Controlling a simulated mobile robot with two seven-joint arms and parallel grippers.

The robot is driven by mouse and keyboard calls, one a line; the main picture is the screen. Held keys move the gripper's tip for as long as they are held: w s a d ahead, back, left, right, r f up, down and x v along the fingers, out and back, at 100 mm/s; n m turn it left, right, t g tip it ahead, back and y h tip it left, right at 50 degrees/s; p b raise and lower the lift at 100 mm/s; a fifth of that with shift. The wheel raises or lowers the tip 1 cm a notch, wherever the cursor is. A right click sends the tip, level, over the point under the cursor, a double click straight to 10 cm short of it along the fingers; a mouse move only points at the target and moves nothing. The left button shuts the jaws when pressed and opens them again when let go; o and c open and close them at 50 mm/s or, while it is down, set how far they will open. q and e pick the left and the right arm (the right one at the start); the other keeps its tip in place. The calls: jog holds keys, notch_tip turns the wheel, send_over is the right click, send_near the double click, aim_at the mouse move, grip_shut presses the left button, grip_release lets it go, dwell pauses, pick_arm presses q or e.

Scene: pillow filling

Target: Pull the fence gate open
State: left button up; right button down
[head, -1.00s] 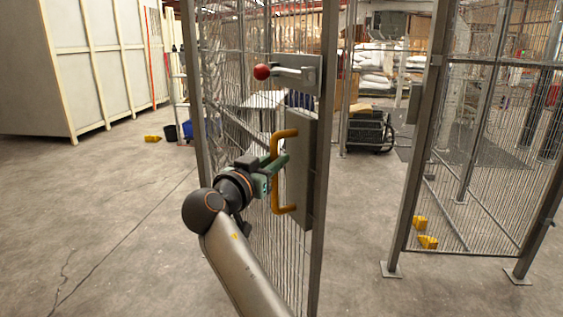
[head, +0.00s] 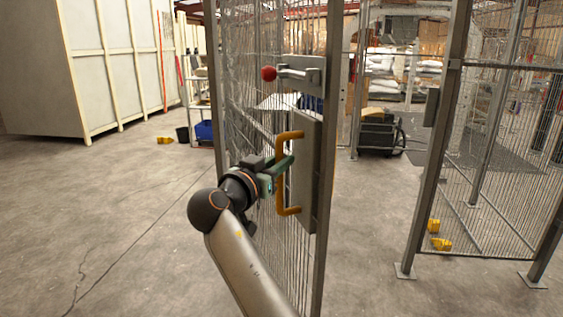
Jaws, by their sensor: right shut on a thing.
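The wire-mesh fence gate (head: 262,120) stands open in the middle of the head view, with a wide gap between its edge post and the fixed fence on the right. A yellow handle (head: 281,188) is fixed on the gate's grey plate (head: 309,172). My right gripper (head: 284,167) is shut on the handle's upright bar, its greenish fingers around it. Above it is a latch lever with a red knob (head: 269,73). My left gripper is out of view.
The fixed fence panel (head: 485,150) stands on the right, with feet on the floor and yellow blocks (head: 440,244) beside its base. A large pale crate (head: 95,70) stands at the back left. Concrete floor is clear on the left and in the gap.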

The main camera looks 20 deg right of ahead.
aim_at(278, 143)
jog(key=shift+r, duration=0.2)
jog(key=c, duration=0.8)
grip_release()
jog(key=shift+w+f, duration=0.1)
jog(key=shift+f, duration=0.05)
jog(key=shift+o, duration=0.2)
jog(key=r, duration=0.4)
jog(key=shift+s+a, duration=0.15)
jog(key=shift+s, duration=0.1)
jog(key=s+a+r, duration=0.3)
jog(key=s+r, duration=0.6)
jog(key=s, duration=0.4)
jog(key=shift+a, duration=0.3)
jog(key=shift+c, duration=0.3)
